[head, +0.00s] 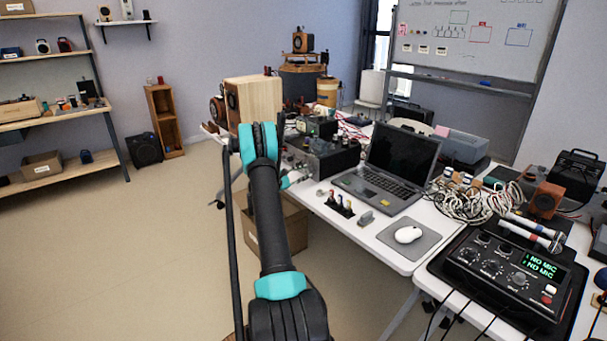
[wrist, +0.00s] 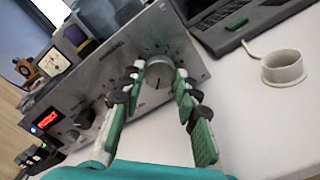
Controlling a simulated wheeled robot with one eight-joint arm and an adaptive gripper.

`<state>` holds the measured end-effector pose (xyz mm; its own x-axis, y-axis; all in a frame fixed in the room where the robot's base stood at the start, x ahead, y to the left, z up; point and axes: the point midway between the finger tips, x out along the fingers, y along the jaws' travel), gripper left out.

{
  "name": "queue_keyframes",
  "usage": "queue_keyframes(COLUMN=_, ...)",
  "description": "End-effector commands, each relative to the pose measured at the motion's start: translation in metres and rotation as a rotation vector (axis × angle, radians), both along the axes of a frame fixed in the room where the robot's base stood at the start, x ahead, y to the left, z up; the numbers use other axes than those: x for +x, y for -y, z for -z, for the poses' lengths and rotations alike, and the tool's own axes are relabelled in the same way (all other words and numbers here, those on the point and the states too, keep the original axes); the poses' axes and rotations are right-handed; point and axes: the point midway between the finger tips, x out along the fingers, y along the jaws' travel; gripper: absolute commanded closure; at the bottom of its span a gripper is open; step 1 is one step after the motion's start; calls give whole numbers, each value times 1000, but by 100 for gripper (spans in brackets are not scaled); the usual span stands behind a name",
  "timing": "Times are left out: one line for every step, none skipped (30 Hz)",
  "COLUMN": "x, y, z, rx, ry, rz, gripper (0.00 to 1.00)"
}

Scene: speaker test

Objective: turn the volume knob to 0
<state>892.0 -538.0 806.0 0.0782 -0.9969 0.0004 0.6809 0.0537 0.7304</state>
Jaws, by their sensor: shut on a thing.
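In the wrist view a silver-fronted amplifier (wrist: 112,62) shows its panel tilted across the picture. A large round silver knob (wrist: 158,73) sits near the panel's right end, with small marks around it; I take it for the volume knob. I cannot read its setting. My gripper (wrist: 160,70) has its green-padded fingers on either side of this knob and is shut on it.
A laptop (head: 385,165) stands right of the amplifier, with a mouse (head: 408,234) and small connectors (head: 340,205) nearer the table edge. A wooden speaker (head: 262,98) stands behind my arm. A mixer (head: 505,268) sits at the right. The floor at left is clear.

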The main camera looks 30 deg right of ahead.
Motion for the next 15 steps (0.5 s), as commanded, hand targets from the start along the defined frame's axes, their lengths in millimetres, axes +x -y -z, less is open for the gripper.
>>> queue_keyframes(x=1, y=-1, z=1, rx=1, ry=-12, rz=-2, gripper=98)
queue_keyframes(x=1, y=-1, z=1, rx=1, ry=-19, rz=-2, gripper=98)
queue_keyframes(x=1, y=-1, z=1, rx=0, ry=-27, rz=-2, gripper=98)
queue_keyframes(x=1, y=-1, z=1, rx=0, ry=-32, rz=-2, gripper=98)
queue_keyframes(x=1, y=-1, z=1, rx=-1, ry=-37, rz=-2, gripper=98)
queue_keyframes(x=1, y=-1, z=1, rx=-1, ry=-42, rz=-2, gripper=98)
queue_keyframes(x=1, y=-1, z=1, rx=-1, ry=-44, rz=-2, gripper=98)
queue_keyframes(x=1, y=-1, z=1, rx=-2, ry=-46, rz=-2, gripper=98)
queue_keyframes(x=1, y=-1, z=1, rx=-2, ry=-48, rz=-2, gripper=98)
queue_keyframes(x=1, y=-1, z=1, rx=-2, ry=-48, rz=-2, gripper=98)
queue_keyframes(x=1, y=-1, z=1, rx=-2, ry=-49, rz=-2, gripper=98)
queue_keyframes(x=1, y=-1, z=1, rx=-2, ry=-49, rz=-2, gripper=98)
queue_keyframes(x=1, y=-1, z=1, rx=-2, ry=-49, rz=-2, gripper=98)
queue_keyframes(x=1, y=-1, z=1, rx=-2, ry=-49, rz=-2, gripper=98)
queue_keyframes(x=1, y=-2, z=1, rx=-2, ry=-49, rz=-2, gripper=98)
